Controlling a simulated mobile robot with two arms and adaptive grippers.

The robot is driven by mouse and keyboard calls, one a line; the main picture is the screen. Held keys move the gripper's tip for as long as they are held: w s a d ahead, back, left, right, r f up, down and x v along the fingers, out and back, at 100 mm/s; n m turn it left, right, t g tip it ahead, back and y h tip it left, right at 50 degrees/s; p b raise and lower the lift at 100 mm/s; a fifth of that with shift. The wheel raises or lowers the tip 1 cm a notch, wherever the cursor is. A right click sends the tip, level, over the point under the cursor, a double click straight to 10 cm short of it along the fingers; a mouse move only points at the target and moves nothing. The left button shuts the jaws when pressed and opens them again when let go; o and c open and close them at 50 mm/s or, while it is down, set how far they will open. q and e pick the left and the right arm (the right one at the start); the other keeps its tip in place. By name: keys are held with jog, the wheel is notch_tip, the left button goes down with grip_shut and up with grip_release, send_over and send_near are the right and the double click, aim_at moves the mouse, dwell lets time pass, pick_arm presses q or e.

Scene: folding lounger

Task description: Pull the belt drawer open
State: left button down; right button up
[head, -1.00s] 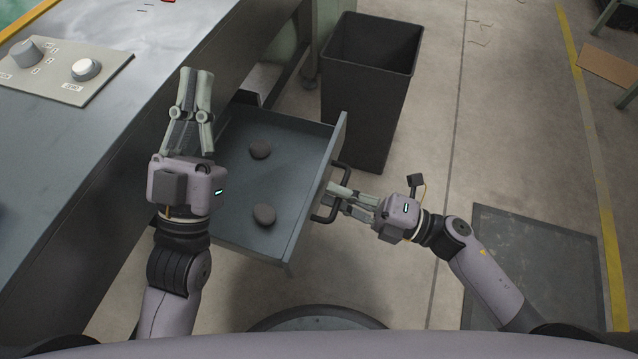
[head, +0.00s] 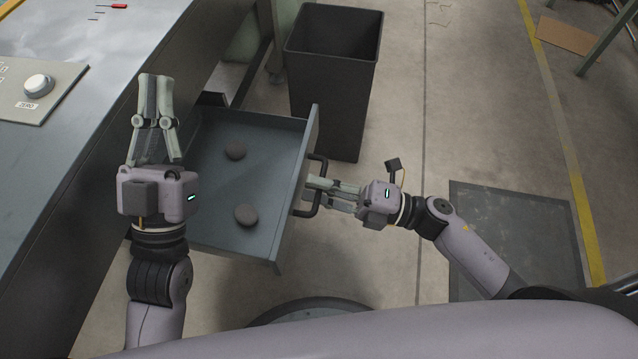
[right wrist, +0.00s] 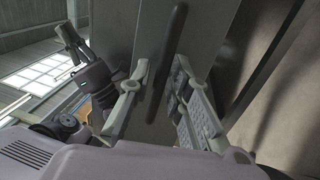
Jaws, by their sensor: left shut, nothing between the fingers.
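The grey belt drawer (head: 295,190) stands pulled out from the bench in the head view, with its inside in sight. Two dark rounded lumps (head: 246,215) lie in it. Its black bar handle (head: 320,167) is on the front panel. My right gripper (head: 316,190) is at the handle from the right, fingers spread. In the right wrist view, the dark handle bar (right wrist: 172,50) runs between the two spread fingers, with gaps visible beside it. My left gripper (head: 155,82) is shut and empty, over the bench side left of the drawer. Finger contact with the handle cannot be made out.
A black bin (head: 335,100) stands just beyond the drawer. The bench top (head: 75,45) carries a control panel with a knob (head: 38,85) and a red-handled tool (head: 118,6).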

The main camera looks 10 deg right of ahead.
jog(key=v, duration=1.1)
jog(key=shift+d, duration=0.4)
jog(key=shift+s, duration=0.25)
